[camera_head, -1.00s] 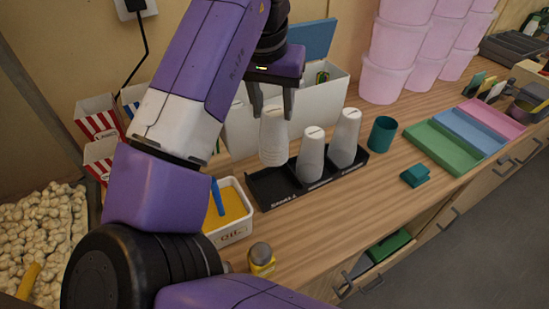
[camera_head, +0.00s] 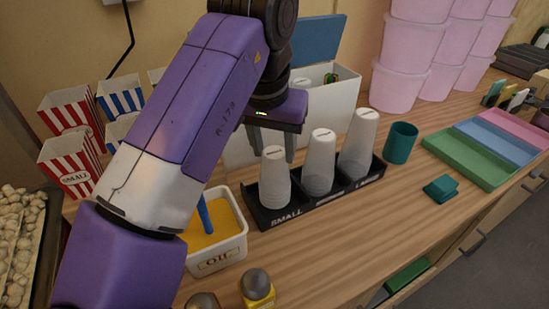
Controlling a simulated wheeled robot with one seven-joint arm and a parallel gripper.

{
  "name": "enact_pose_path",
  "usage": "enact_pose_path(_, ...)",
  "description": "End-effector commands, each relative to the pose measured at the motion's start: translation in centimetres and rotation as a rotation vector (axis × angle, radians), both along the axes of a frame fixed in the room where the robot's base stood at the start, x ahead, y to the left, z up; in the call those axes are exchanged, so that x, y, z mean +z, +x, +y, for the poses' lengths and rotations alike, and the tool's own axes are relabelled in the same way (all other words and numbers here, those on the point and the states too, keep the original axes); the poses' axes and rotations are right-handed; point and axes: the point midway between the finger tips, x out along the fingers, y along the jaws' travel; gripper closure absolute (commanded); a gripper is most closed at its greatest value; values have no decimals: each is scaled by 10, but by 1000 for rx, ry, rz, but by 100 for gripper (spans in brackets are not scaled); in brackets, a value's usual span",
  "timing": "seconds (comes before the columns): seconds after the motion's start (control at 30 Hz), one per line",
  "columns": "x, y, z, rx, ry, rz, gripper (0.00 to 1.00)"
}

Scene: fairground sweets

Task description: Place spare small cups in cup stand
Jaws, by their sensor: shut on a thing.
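The black cup stand (camera_head: 318,205) is on the wooden counter, with a SMALL label at its left end and LARGE at its right. A stack of upside-down white small cups (camera_head: 274,182) is upright in the SMALL compartment at the left; its lower edge is close behind the stand's front wall. My gripper (camera_head: 274,150) points down and is shut on the upper part of this stack, a finger at each side. A middle stack (camera_head: 319,165) and a taller large stack (camera_head: 358,148) stand in the other compartments.
A white oil tub (camera_head: 219,258) with a blue handle stands left of the stand, near yellow-labelled shakers (camera_head: 257,288). A teal cup (camera_head: 400,143) stands to the right. A white box (camera_head: 330,105) with a blue lid is behind. Striped popcorn boxes (camera_head: 68,165) are at left.

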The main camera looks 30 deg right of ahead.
Motion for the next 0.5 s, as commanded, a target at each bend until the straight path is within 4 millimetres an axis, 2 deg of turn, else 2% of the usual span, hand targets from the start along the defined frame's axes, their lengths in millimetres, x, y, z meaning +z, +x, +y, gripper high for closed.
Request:
enact_pose_path(0.03,-12,-2,2,1,0,0,100)
enact_pose_path(0.1,-16,-4,3,1,0,0,100)
enact_pose_path(0.5,-17,-5,3,1,-1,1,100)
